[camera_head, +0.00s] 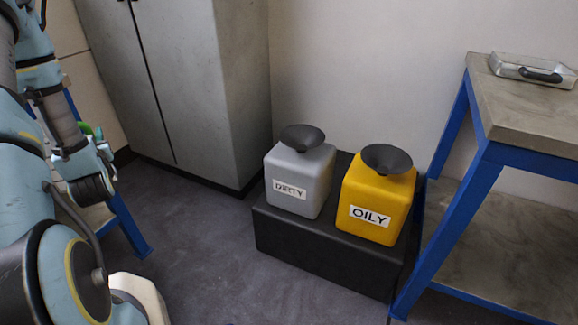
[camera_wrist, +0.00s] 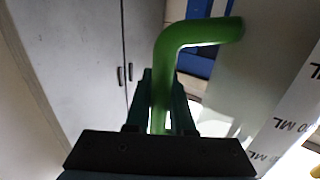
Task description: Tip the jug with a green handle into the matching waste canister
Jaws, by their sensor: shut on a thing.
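In the wrist view my gripper (camera_wrist: 160,112) is shut on the green handle (camera_wrist: 190,36) of the jug. The jug's pale body (camera_wrist: 235,75) with "ML" markings fills the right side; its contents cannot be made out. In the head view my arm stands at the left, and only a small green bit (camera_head: 90,131) of the handle shows behind it. A grey canister labelled DIRTY (camera_head: 301,178) and a yellow canister labelled OILY (camera_head: 376,200) stand side by side, each with a dark funnel on top. The jug is well left of both canisters.
The canisters stand on a low black plinth (camera_head: 318,252). A grey cabinet (camera_head: 180,85) is behind and left. A blue-legged bench (camera_head: 530,110) at the right bears a metal tray with a black handle (camera_head: 535,72). The floor between arm and plinth is clear.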

